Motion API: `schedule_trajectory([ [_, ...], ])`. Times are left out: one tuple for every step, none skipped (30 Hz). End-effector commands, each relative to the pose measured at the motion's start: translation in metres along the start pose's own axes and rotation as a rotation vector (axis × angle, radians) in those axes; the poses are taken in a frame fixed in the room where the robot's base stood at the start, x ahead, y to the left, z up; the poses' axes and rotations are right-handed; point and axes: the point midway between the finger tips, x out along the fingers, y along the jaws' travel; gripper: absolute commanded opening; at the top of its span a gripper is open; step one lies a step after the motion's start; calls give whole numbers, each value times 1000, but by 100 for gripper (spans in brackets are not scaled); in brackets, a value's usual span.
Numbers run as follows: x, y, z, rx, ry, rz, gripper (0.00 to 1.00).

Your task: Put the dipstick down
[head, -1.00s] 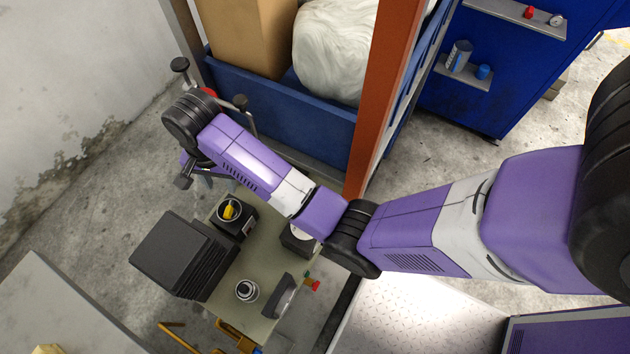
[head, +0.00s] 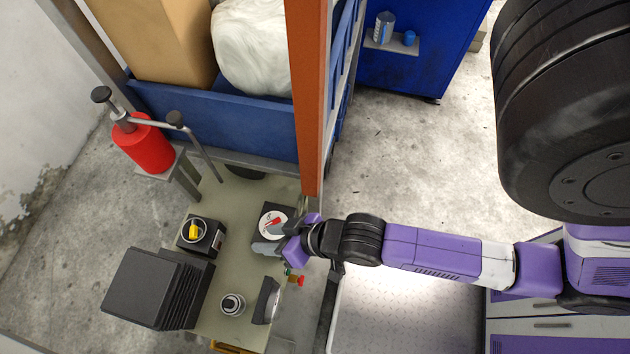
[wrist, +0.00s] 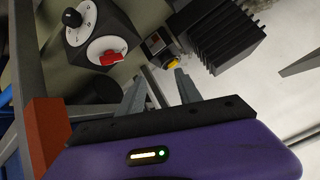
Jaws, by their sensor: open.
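I cannot make out a dipstick for certain in either view. My gripper (head: 270,238) is at the right edge of the greenish bench, beside a dark box with a white dial and a red handle (head: 273,221). In the wrist view my gripper (wrist: 161,77) has its two grey fingers apart, with no held object visible between them. The red-handled dial (wrist: 107,51) shows there beyond and to the left of the fingers. A thin grey edge runs behind the fingers; I cannot tell what it belongs to.
On the bench (head: 232,272) stand a black box with a yellow knob (head: 194,231), a ribbed black block (head: 158,288) and a small round canister (head: 232,304). A red cylinder (head: 145,146) with a lever stands behind. An orange post (head: 306,100) rises close to my arm.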

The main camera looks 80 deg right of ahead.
Motion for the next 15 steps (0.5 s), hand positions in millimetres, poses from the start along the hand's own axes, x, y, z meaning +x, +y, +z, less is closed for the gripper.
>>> schedule_trajectory([
  [-24,1,2,-44,33,-13,41],
  [-36,0,0,-72,59,-23,41],
  [-54,-2,-4,-109,94,-34,41],
  [-66,-3,-7,-137,121,-43,41],
  [-80,-5,-11,-165,147,-50,41],
  [-97,-8,-17,-202,182,-59,41],
  [-110,-10,-21,-229,209,-65,41],
  [-122,-12,-26,-255,234,-70,41],
  [-138,-15,-32,-287,266,-76,41],
  [-149,-17,-37,-309,288,-79,41],
  [-159,-19,-42,-329,309,-82,41],
  [-170,-22,-48,-354,335,-85,41],
  [-178,-24,-52,-369,352,-88,41],
  [-185,-25,-55,-383,366,-89,41],
  [-192,-27,-59,-398,383,-91,41],
])
